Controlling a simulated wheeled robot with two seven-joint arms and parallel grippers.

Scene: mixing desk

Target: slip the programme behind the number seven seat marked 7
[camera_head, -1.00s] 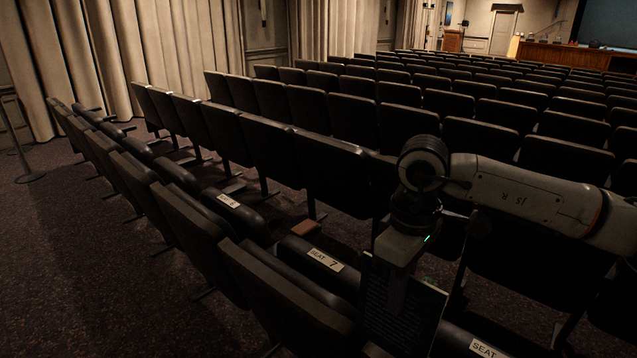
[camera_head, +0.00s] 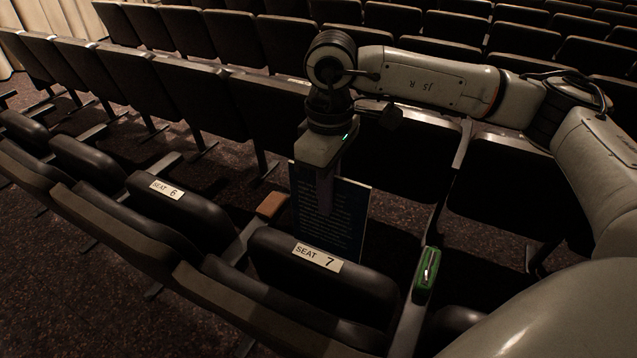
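The seat marked 7 (camera_head: 365,286) is folded up, with a white "SEAT 7" label (camera_head: 317,257) on its padded top edge. The programme (camera_head: 346,212) is a dark blue sheet or booklet with pale print. It hangs upright from my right gripper (camera_head: 325,195), which appears shut on it. The programme is beyond the seat 7 cushion, and the cushion's top edge hides its lower end. I cannot tell whether they touch. My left gripper is not in view.
A green object (camera_head: 427,270) lies on the armrest right of seat 7. Another row of seats (camera_head: 270,115) stands beyond, across a narrow carpeted gap.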

